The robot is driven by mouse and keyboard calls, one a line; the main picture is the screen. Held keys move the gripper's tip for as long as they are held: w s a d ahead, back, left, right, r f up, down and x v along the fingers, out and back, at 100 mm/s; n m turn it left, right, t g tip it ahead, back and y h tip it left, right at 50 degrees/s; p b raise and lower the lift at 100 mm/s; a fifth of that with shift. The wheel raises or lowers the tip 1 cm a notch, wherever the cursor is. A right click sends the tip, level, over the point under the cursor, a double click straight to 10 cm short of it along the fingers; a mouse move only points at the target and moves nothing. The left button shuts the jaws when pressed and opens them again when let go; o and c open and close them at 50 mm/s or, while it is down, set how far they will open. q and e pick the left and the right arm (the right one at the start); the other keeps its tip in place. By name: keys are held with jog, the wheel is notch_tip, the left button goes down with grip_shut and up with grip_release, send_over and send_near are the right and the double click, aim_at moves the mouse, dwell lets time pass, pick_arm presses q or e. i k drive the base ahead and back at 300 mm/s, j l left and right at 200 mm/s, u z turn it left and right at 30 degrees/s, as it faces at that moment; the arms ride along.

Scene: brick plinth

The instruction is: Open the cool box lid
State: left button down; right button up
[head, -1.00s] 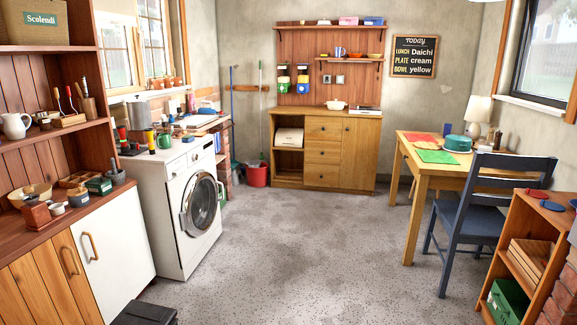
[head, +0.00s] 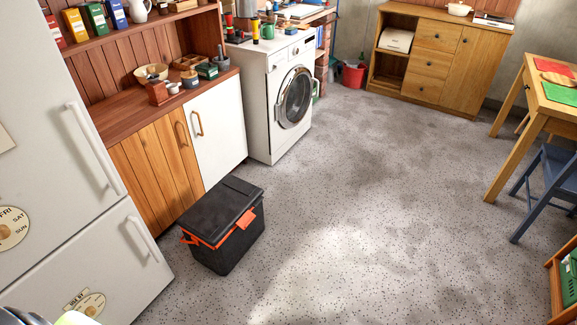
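The cool box (head: 231,246) stands on the floor in front of the wooden cabinet, in the head view left of centre. It has a black body, orange latches and trim, and a black lid (head: 213,207). The lid is shut. One orange latch (head: 245,219) shows on the right side, and another orange part (head: 189,239) shows at the lower left. Neither of my grippers can be made out in the view. Some rounded pale and dark shapes show at the bottom left corner, too cut off to identify.
A fridge (head: 75,150) stands close on the left. Behind the box are a cabinet with a white door (head: 215,135) and a washing machine (head: 275,100). A table (head: 530,105) and blue chair (head: 550,180) are at right. The floor (head: 370,200) in the middle is clear.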

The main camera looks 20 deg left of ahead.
aim_at(213, 215)
jog(key=i+l+u, duration=0.1)
jog(key=u, duration=0.3)
jog(key=i+l+u, duration=0.1)
jog(key=u, duration=0.35)
jog(key=i+l+u, duration=0.1)
jog(key=l, duration=0.25)
jog(key=i+l+u, duration=0.25)
jog(key=l, duration=0.45)
jog(key=i+l+u, duration=0.1)
jog(key=i+l, duration=0.15)
jog(key=l, duration=0.15)
jog(key=i+l+u, duration=0.15)
jog(key=l, duration=0.2)
jog(key=l+u, duration=0.1)
jog(key=l, duration=0.3)
jog(key=i, duration=0.05)
